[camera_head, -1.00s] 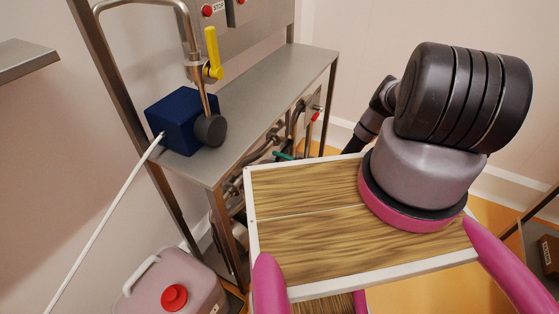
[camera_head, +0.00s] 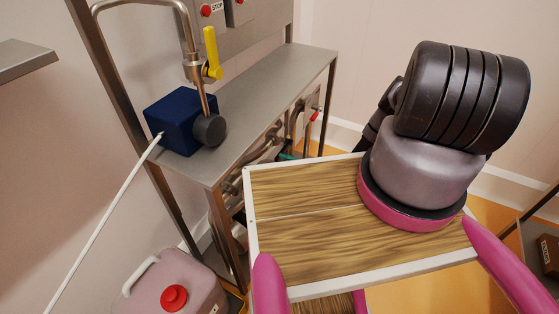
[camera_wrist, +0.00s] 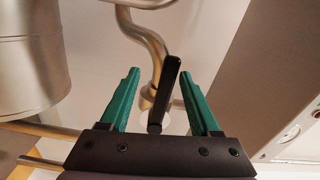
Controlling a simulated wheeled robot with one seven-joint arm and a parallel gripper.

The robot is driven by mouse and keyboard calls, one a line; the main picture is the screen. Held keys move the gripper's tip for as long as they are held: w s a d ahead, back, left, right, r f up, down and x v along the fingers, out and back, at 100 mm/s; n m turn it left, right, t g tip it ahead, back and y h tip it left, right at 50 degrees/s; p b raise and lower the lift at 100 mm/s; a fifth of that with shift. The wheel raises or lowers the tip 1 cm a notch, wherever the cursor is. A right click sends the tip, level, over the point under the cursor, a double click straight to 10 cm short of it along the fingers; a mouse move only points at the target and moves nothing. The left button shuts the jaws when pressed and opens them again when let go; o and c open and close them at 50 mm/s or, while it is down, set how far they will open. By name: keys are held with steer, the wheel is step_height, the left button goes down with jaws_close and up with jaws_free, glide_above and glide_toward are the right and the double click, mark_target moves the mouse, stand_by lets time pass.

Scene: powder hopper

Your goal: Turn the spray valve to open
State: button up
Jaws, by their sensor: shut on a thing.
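In the wrist view a black lever handle (camera_wrist: 168,85) stands between the two green fingers of my gripper (camera_wrist: 160,75), in front of a bent metal pipe (camera_wrist: 153,45). My gripper is shut on this lever, though the contact is not clear to see. In the head view only a bit of green from my gripper (camera_head: 287,156) shows, low among the pipes under the steel bench. A valve with a yellow handle (camera_head: 211,52) stands upright on a pipe above the bench, apart from my gripper. I cannot tell which valve is the spray valve.
The steel bench (camera_head: 262,90) carries a dark blue box (camera_head: 178,120) with a round black knob. A pink jerrycan (camera_head: 150,290) with a red cap is at the lower left. A metal cylinder (camera_wrist: 30,60) and a grey panel (camera_wrist: 220,90) flank my gripper.

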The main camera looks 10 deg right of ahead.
steer(key=v, duration=0.7)
steer(key=shift+s+d, duration=0.1)
steer(key=shift+d, duration=0.05)
stand_by(0.3)
steer(key=w+d+r+n+g, duration=0.25)
steer(key=w+r+g, duration=0.2)
steer(key=r, duration=1.05)
steer(key=w+d+r+n+g, duration=0.1)
steer(key=w+r+n+g, duration=0.35)
steer(key=r, duration=1.05)
steer(key=s+a+r+m+g+h, duration=0.1)
steer(key=s+r+h, duration=0.2)
steer(key=r, duration=0.8)
steer(key=s+a+r+g+h, duration=0.1)
steer(key=s+r+h, duration=0.2)
steer(key=r, duration=0.7)
steer(key=s+r+m+t+h, duration=0.4)
steer(key=s+r+t+h, duration=0.2)
steer(key=s+r, duration=1.5)
steer(key=shift+s+d+t, duration=0.4)
steer(key=shift+s+t, duration=0.2)
steer(key=shift+s, duration=0.2)
